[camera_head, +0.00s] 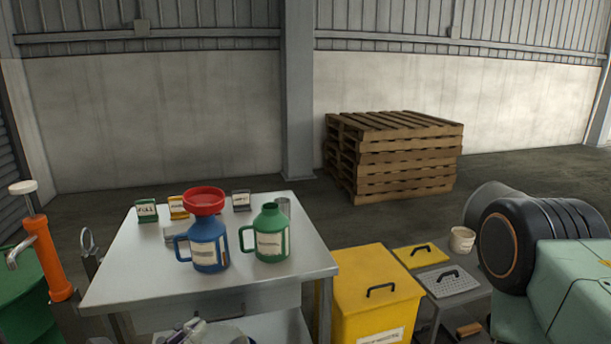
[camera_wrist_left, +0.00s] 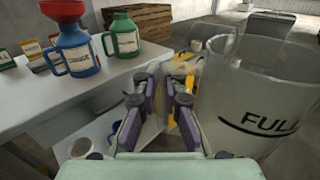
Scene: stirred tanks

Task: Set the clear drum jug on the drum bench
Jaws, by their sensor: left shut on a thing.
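The clear drum jug (camera_wrist_left: 265,100), marked FULL, stands large at the right of the left wrist view, close beside my left gripper's fingers. My left gripper (camera_wrist_left: 160,105) is shut on it, seemingly at the handle side; the exact contact is hard to see. In the head view my left gripper (camera_head: 195,333) shows only at the bottom edge, in front of the bench, and I cannot make out the jug there. The pale-topped bench (camera_head: 125,275) carries a blue jug (camera_head: 208,255) with a red funnel (camera_head: 204,198) and a green jug (camera_head: 271,240). My right gripper is not in view.
Small label stands (camera_head: 147,210) and a grey cup (camera_head: 284,206) occupy the bench's back. Its front left and right front corner are bare. A yellow bin (camera_head: 365,300) stands right of it; an orange pump (camera_head: 48,258) on a green drum (camera_head: 22,300) stands left.

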